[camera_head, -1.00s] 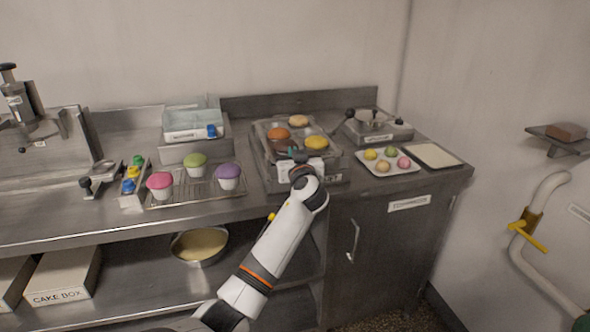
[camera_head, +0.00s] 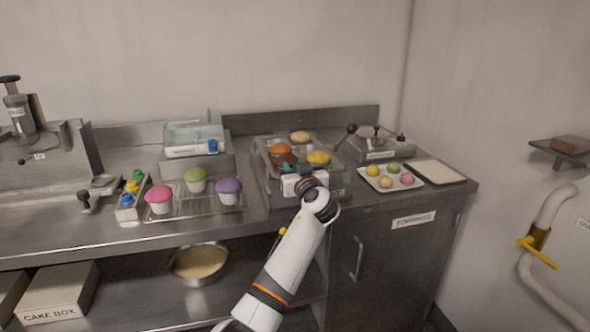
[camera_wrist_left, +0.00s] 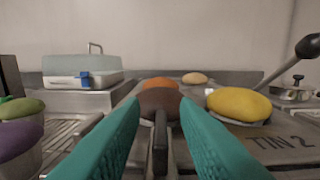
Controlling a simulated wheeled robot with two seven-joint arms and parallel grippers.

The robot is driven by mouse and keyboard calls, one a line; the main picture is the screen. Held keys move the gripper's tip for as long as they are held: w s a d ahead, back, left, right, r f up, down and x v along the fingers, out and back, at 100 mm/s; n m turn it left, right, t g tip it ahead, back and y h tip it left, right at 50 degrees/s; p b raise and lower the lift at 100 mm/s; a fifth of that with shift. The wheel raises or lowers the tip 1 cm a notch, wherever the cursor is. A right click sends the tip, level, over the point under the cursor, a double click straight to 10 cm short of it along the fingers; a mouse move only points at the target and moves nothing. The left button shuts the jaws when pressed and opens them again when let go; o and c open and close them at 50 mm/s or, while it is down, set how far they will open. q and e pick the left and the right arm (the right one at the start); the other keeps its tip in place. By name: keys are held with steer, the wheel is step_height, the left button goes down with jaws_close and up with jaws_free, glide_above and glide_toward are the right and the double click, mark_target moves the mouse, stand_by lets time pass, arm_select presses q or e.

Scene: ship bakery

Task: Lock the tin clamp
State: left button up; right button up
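The muffin tin (camera_head: 262,172) sits on a metal stand on the counter, with orange, tan, yellow and brown tops in it. The wrist view reads "TIN 2" on its dark top plate (camera_wrist_left: 290,143). A dark upright bar (camera_wrist_left: 160,146) stands at its front, in line with the gap between my fingers; I cannot tell if it is the clamp. My left gripper (camera_head: 289,168) is at the tin's front edge. Its teal fingers are spread open (camera_wrist_left: 160,106) on either side of the bar, with no grip visible. My right gripper is out of view.
A lever with a black knob (camera_head: 351,128) rises right of the tin, near a round-lidded device (camera_head: 376,143). A pastry tray (camera_head: 412,184) lies right. A rack with cupcakes (camera_head: 185,212) and a blue-latched box (camera_head: 190,149) stand left.

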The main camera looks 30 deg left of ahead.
arm_select(q)
steer(key=v, duration=1.2)
stand_by(0.3)
